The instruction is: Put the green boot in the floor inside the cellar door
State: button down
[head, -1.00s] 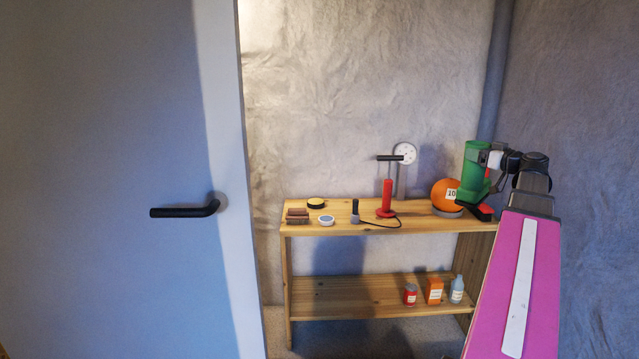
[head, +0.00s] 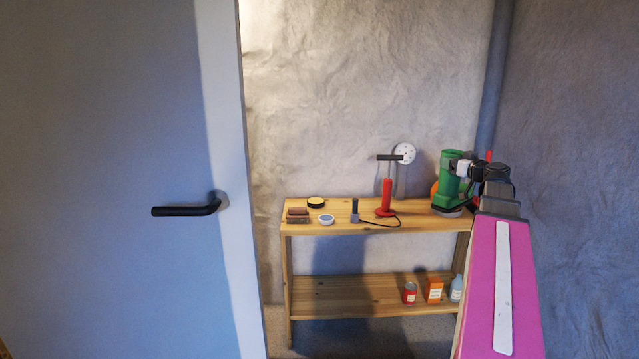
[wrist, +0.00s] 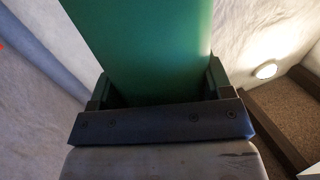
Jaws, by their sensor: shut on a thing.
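The green boot (head: 450,177) is upright in my gripper (head: 462,170), in front of the right end of the wooden shelf in the head view. In the wrist view the boot's green surface (wrist: 140,45) fills the space between the two fingers of my gripper (wrist: 160,88), which is shut on it. The grey cellar door (head: 100,120) with its black handle (head: 187,210) fills the left of the head view. The floor (head: 380,338) shows only as a strip below the shelf; the floor by the door is mostly out of view.
An orange ball is mostly hidden behind the boot. Small containers stand on its lower board. A pipe (head: 492,80) runs up the wall.

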jog(key=w+a+f+m+t+h, duration=0.1)
jog(key=w+a+m+h, duration=0.15)
jog(key=a, duration=0.35)
jog(key=w+a+f+m+h, duration=0.1)
jog(key=w+a+f+h, duration=0.15)
jog(key=a, duration=0.25)
jog(key=w+a+r, duration=0.1)
jog(key=a+r, duration=0.1)
jog(key=a, duration=0.6)
jog(key=w+a+r+h, duration=0.1)
jog(key=a+r, duration=0.1)
jog(key=a, duration=0.6)
jog(key=shift+w, duration=0.3)
jog(key=shift+m, duration=0.25)
